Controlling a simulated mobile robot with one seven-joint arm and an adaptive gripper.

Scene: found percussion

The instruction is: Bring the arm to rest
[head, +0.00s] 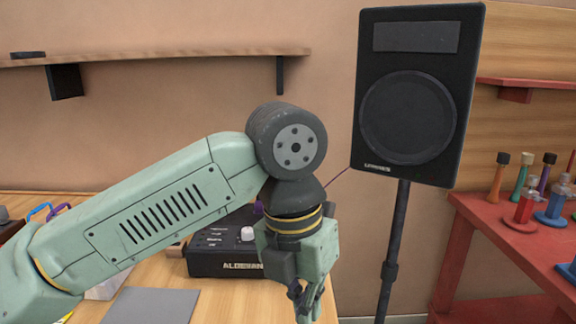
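My arm reaches in from the lower left of the head view, bends at a dark round joint, and points down. My gripper (306,302) hangs at the lower middle, in front of the wooden table's right edge. Its fingers run down near the bottom of the picture and are seen from the side, so I cannot tell whether they are open or shut. No held object shows at the fingers.
A black box with a knob (210,262) stands on the wooden table (222,308) behind my gripper. A grey pad (150,305) lies to its left. A black speaker (410,100) on a stand rises to the right. A red table (492,240) holds several coloured pieces.

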